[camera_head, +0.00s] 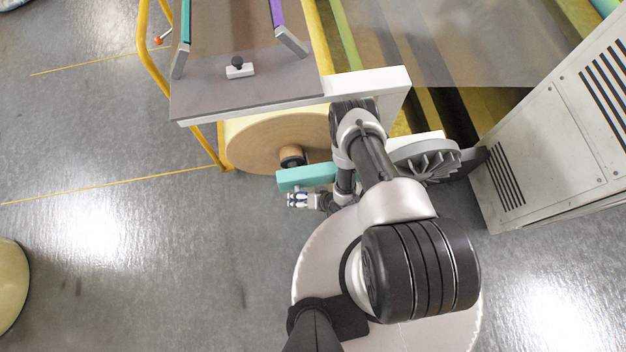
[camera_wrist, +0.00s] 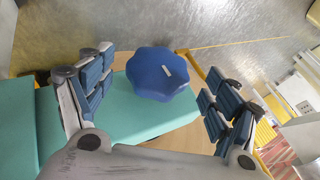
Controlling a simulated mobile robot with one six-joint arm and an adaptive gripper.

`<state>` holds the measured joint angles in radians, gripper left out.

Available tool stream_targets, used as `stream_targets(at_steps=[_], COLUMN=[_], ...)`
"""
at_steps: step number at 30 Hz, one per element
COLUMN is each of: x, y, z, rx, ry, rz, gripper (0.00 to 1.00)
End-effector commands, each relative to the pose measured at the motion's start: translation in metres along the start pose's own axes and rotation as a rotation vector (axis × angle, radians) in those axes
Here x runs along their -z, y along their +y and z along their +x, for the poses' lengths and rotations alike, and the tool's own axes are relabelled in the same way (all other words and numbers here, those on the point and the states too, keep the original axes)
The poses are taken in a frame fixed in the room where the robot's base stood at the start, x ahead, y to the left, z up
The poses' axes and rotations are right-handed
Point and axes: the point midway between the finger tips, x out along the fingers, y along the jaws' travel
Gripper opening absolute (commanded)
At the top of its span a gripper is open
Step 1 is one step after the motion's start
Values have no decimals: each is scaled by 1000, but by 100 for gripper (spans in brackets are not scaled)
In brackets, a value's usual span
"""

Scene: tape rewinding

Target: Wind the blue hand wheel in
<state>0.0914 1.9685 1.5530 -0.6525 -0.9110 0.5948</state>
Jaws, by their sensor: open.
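The blue hand wheel (camera_wrist: 158,74) is a lobed knob with a small white mark, seen near the middle of the wrist view. It sits on the end of a teal block (camera_wrist: 125,110). My gripper (camera_wrist: 155,95) is open, its two blue-padded fingers to the left and right of the wheel, not touching it. In the head view my gripper (camera_head: 299,200) is beside the teal block (camera_head: 306,177), at its lower edge. The wheel cannot be made out clearly in the head view; my gripper and arm partly hide that area.
A large tan roll (camera_head: 265,142) lies behind the teal block, under a brown panel (camera_head: 240,85) with a black knob. A yellow rail (camera_head: 146,45) stands at the left. A grey cabinet (camera_head: 550,130) stands at the right.

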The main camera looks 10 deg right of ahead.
Motion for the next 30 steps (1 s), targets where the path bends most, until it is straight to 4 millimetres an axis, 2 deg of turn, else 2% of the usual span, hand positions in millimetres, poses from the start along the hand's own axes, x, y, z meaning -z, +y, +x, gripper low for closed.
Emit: stream_targets(at_steps=[6,12,18,30], x=[1,1,0,0], y=[1,1,0,0], z=[-48,-78,-87,-87], rx=[-3,-2,0,0], ry=[2,2,1,0], rz=[6,3,0,-1], gripper=[82,82,82,82])
